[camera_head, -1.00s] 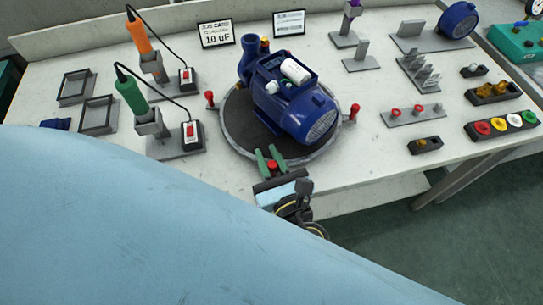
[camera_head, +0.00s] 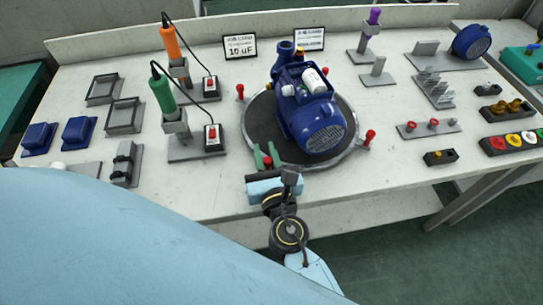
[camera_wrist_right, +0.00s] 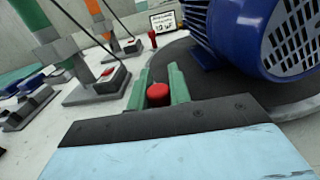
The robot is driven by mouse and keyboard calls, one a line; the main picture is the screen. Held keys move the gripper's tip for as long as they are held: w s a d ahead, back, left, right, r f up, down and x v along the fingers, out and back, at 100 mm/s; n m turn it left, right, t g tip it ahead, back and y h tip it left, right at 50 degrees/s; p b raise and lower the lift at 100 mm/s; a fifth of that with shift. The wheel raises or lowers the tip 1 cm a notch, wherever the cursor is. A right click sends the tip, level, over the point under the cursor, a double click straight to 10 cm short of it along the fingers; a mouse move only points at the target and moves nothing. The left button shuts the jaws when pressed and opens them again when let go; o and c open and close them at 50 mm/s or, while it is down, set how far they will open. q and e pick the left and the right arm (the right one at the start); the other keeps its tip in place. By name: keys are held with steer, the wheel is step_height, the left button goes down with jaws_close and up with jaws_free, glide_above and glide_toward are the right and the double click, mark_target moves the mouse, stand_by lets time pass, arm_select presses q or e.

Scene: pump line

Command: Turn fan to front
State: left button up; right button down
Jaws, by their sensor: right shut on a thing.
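The blue pump (camera_head: 312,112) sits on a round dark turntable (camera_head: 262,125) with a grey rim and red knobs. Its grilled fan end (camera_head: 325,138) points to the front and slightly right in the head view. The fan grille also shows at upper right in the wrist view (camera_wrist_right: 292,40). My right gripper (camera_head: 266,157) is at the turntable's front left edge. Its green fingers are shut on a red knob (camera_wrist_right: 158,94), which shows between them in the wrist view. My left gripper is not in view.
Left of the turntable stand green (camera_head: 163,92) and orange (camera_head: 171,42) tools in holders with red-switch boxes. Blue covers (camera_head: 78,132) and grey trays (camera_head: 125,116) lie farther left. Another red knob (camera_head: 368,138) projects at the turntable's right. Small part racks (camera_head: 430,128) stand farther right.

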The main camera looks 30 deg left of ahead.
steer(key=shift+w+h, duration=0.2)
steer(key=shift+h, duration=0.1)
steer(key=shift+w+r+t, duration=0.1)
steer(key=shift+r+t, duration=0.15)
steer(key=shift+t, duration=0.05)
stand_by(1.2)
steer(key=c, duration=1.3)
jaws_free()
steer(key=shift+f, duration=0.25)
steer(key=shift+a, duration=0.1)
